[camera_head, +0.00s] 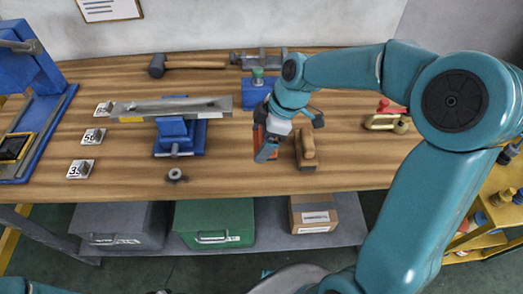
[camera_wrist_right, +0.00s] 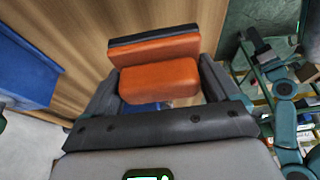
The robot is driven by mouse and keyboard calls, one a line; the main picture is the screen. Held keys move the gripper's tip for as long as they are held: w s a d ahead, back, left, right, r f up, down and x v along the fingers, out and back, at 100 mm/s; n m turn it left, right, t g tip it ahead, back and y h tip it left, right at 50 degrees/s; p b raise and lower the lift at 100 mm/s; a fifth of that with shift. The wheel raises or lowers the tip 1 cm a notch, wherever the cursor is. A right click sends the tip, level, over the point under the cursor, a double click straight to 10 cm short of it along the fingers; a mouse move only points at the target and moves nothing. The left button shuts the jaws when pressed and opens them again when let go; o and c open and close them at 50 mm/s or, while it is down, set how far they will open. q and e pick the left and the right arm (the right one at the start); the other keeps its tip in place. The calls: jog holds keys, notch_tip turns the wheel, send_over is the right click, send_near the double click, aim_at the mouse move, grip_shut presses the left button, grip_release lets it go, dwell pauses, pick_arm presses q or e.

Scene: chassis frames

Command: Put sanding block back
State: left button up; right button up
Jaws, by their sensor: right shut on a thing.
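The sanding block is orange with a dark grey base layer and shows in the right wrist view (camera_wrist_right: 160,80). My right gripper (camera_wrist_right: 160,92) is shut on it, with one dark finger on each side. In the head view the right gripper (camera_head: 270,148) hangs over the workbench (camera_head: 225,180), and a little of the orange block (camera_head: 259,140) shows at its left side. Whether the block touches the bench cannot be told. My left gripper is not in view.
A wooden-handled brush (camera_head: 307,151) lies just right of the right gripper. A blue vise-like stand (camera_head: 178,135) carries a grey metal bar (camera_head: 172,108). Number tags (camera_head: 93,136) lie at left. A mallet (camera_head: 187,64) lies behind. The bench's front middle is mostly clear.

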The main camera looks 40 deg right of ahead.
notch_tip(320, 180, down, 5)
jog(key=shift+w+f, duration=0.1)
dwell(0.3)
jog(key=shift+f+b, duration=0.1)
jog(key=shift+b, duration=0.25)
jog(key=o, duration=0.7)
jog(key=shift+o, duration=0.2)
jog(key=shift+r+p, duration=0.4)
jog(key=v, duration=1.1)
jog(key=shift+r, duration=0.3)
